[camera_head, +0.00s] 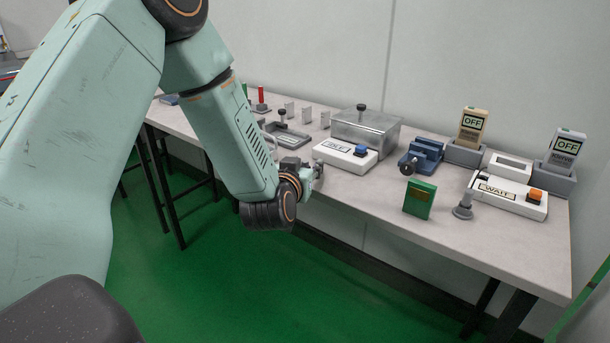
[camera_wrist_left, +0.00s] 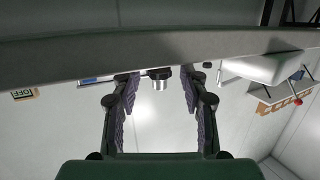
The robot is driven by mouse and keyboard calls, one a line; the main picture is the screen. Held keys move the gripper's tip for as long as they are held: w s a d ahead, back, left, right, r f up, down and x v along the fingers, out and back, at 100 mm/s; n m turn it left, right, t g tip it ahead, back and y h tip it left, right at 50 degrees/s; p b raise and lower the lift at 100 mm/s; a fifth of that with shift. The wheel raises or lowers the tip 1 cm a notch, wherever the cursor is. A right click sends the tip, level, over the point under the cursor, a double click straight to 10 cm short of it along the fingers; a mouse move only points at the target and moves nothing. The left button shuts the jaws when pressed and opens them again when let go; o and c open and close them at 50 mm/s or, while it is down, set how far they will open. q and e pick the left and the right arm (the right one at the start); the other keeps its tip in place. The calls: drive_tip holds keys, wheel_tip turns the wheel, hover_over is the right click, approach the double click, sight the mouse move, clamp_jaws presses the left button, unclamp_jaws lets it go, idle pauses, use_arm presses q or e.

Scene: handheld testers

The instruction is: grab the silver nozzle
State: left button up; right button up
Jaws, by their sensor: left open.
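A small grey metal piece (camera_head: 463,208) with a round base and short tilted stem stands near the front edge of the table, left of the WAIT box; it looks like the silver nozzle. My left gripper (camera_head: 318,170) is at the front table edge by the IDLE box, well left of that piece. In the left wrist view its two fingers (camera_wrist_left: 158,77) are spread apart with nothing held. My right gripper is not in view.
On the table (camera_head: 400,225) stand an IDLE box (camera_head: 340,155), a metal box (camera_head: 375,130), a blue vise (camera_head: 422,155), a green block (camera_head: 420,199), a WAIT box (camera_head: 510,198) and two OFF testers (camera_head: 472,127) in holders. Bare tabletop lies before the IDLE box.

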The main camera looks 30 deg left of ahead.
use_arm(q)
drive_tip(key=shift+w+a+f, duration=0.1)
drive_tip(key=shift+w, duration=0.25)
clamp_jaws()
